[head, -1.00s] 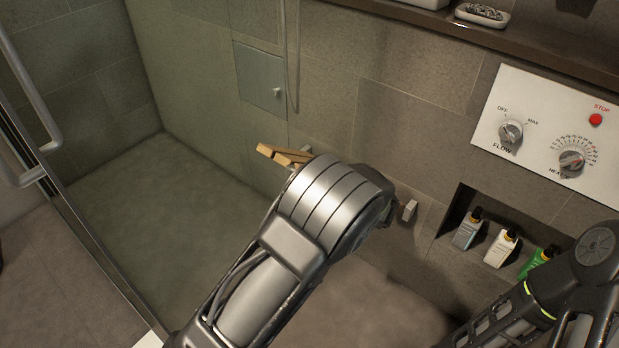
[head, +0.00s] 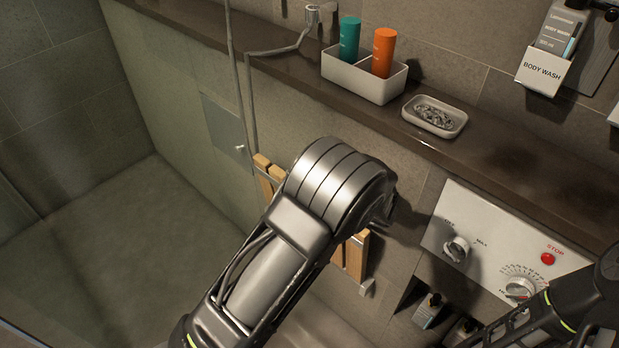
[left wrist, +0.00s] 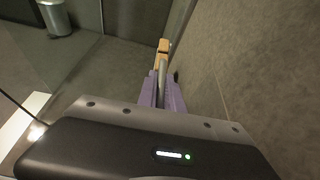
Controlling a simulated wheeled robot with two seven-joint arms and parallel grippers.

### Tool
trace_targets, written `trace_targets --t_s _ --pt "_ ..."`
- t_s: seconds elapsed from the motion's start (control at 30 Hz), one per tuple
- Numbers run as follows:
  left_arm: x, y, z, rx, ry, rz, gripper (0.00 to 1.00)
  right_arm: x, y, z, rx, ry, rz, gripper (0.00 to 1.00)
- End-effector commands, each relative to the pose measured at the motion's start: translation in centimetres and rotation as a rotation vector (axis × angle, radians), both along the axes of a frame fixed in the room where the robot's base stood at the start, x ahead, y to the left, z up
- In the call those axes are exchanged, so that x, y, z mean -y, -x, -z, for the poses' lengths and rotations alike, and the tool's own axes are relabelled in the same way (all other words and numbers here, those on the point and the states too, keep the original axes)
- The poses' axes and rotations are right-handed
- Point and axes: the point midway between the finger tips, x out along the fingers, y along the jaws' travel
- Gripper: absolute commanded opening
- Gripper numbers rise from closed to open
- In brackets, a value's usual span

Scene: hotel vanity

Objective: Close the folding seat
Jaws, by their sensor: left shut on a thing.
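The folding seat has light wooden slats (head: 350,256) and stands about upright, close along the tiled wall. In the head view my left arm covers its middle, and slats show on both sides of the arm. In the left wrist view the seat (left wrist: 163,46) is seen nearly edge-on, with wood and a grey bar between the purple fingers. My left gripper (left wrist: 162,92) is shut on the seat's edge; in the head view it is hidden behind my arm. My right arm shows at the lower right of the head view, but its gripper is out of view.
A dark ledge (head: 300,75) runs above the seat, holding a white box (head: 350,78) with two bottles and a soap dish (head: 435,116). A control panel (head: 500,245) and a bottle niche are at right. The shower floor (head: 110,250) at left is clear.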

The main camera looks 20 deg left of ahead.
Motion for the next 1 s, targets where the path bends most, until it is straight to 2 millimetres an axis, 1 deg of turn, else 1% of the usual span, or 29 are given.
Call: trace_targets --t_s 0.03,0.43,0.47,0.53,0.83,1.0 --pt "-0.7 -0.1 -0.8 0.011 -0.013 -0.013 0.00 0.0 0.0 -0.2 0.000 0.000 0.000 0.36" --pt "-0.6 -0.2 -1.0 0.017 -0.013 -0.014 0.00 0.0 0.0 -0.3 0.000 0.000 -0.001 0.36" --pt "-0.6 -0.2 -1.0 0.017 -0.012 -0.013 0.13 0.0 0.0 -0.3 0.000 0.000 -0.001 0.36" --pt "-0.5 -0.2 -0.9 0.015 -0.011 -0.013 0.19 0.0 0.0 -0.3 0.000 0.000 -0.001 0.36" --pt "-0.2 -0.1 -0.6 0.010 -0.007 -0.009 0.20 0.0 0.0 -0.2 0.000 0.000 -0.001 0.36" --pt "1.0 0.3 -1.1 0.011 -0.007 -0.007 0.20 0.0 0.0 0.0 0.000 0.000 -0.001 0.36"
